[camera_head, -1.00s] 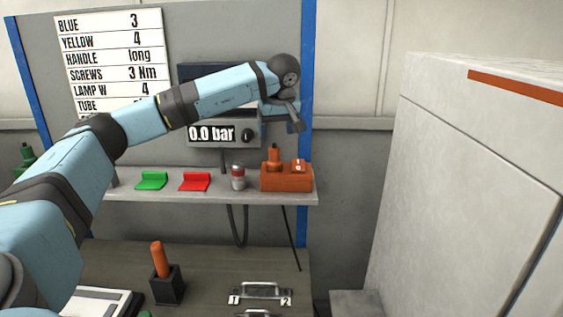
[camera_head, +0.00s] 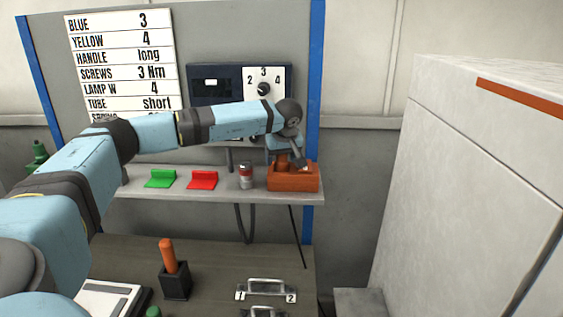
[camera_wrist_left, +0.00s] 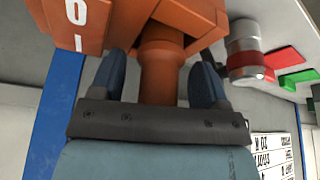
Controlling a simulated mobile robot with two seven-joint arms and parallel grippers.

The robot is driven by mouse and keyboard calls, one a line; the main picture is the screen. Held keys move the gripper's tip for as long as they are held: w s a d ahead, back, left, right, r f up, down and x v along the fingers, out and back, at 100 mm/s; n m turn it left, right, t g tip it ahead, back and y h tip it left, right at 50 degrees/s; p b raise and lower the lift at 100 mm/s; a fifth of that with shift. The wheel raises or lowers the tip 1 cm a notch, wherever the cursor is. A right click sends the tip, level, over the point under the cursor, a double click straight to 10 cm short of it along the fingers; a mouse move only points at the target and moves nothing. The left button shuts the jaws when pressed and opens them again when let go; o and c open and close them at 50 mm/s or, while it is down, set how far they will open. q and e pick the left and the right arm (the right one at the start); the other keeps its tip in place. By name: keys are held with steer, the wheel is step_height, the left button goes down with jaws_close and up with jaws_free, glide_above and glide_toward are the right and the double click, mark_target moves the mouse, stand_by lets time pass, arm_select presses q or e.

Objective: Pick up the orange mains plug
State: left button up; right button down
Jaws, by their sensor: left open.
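The orange mains plug (camera_head: 282,160) stands upright in an orange socket box (camera_head: 292,182) at the right end of the shelf, partly hidden by my left gripper in the head view. In the left wrist view the plug (camera_wrist_left: 159,72) is between the two blue fingers, with a visible gap on each side. My left gripper (camera_head: 291,157) is open around the plug from above. The socket box, with white 0 and I marks, also shows in the wrist view (camera_wrist_left: 195,20). My right gripper is in neither view.
On the shelf (camera_head: 225,192), a grey and red cylinder (camera_head: 246,175) stands just left of the box, then a red piece (camera_head: 203,180) and a green piece (camera_head: 161,179). A blue post (camera_head: 314,90) rises behind. A large pale cabinet (camera_head: 450,180) stands to the right.

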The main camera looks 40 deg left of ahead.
arm_select(q)
steer(key=c, duration=1)
steer(key=shift+r, duration=0.1)
